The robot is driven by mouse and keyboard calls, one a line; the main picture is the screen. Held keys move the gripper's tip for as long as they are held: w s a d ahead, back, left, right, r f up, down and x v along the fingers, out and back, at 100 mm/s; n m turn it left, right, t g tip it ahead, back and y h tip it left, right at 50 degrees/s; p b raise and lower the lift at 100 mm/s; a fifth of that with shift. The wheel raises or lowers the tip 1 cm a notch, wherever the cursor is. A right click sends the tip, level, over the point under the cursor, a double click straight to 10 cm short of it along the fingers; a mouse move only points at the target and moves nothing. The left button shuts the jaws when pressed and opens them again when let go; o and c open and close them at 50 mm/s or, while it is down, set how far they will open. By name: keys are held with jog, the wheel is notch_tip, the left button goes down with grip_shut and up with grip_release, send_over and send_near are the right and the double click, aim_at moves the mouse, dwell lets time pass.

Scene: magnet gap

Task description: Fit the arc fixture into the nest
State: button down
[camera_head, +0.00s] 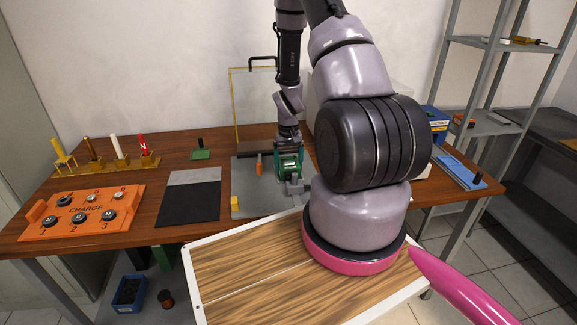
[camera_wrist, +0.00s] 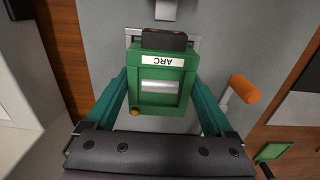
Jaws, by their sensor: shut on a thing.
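The arc fixture (camera_wrist: 160,98) is a green block with a white label reading ARC, a black top part and a silver bar. In the head view the green fixture (camera_head: 289,166) is at the grey base plate (camera_head: 243,203). My gripper (camera_wrist: 161,76) is shut on it, with a teal finger along each side. In the head view my gripper (camera_head: 288,148) comes down from above. A pale metal frame (camera_wrist: 194,44) shows around the fixture's far end; it may be the nest. I cannot tell whether the fixture is seated or held just above it.
An orange-handled lever (camera_wrist: 244,89) stands close beside the fixture. A grey block (camera_head: 295,187) is in front of it. A yellow frame (camera_head: 233,110) stands behind.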

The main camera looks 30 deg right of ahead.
jog(key=shift+f, duration=0.25)
grip_release()
jog(key=shift+f, duration=0.1)
notch_tip(320, 180, up, 13)
notch_tip(320, 180, up, 9)
jog(key=t, duration=0.1)
send_over(289, 162)
jog(key=a, duration=0.3)
jog(key=s+a+r+t, duration=0.1)
jog(key=s+a+r, duration=0.1)
jog(key=r, duration=0.4)
jog(key=s+a+r+t, duration=0.1)
jog(key=s+a+r, duration=0.1)
jog(key=r, duration=0.4)
jog(key=s+a+r+t+y, duration=0.1)
jog(key=s+a+r+t, duration=0.1)
jog(key=s+r, duration=0.4)
jog(key=s+a+r+m+t+y, duration=0.1)
jog(key=s+a+r+t, duration=0.1)
jog(key=s+a+r, duration=0.2)
jog(key=s+r, duration=0.3)
jog(key=s, duration=0.3)
jog(key=shift+a+r, duration=0.3)
jog(key=shift+a, duration=0.05)
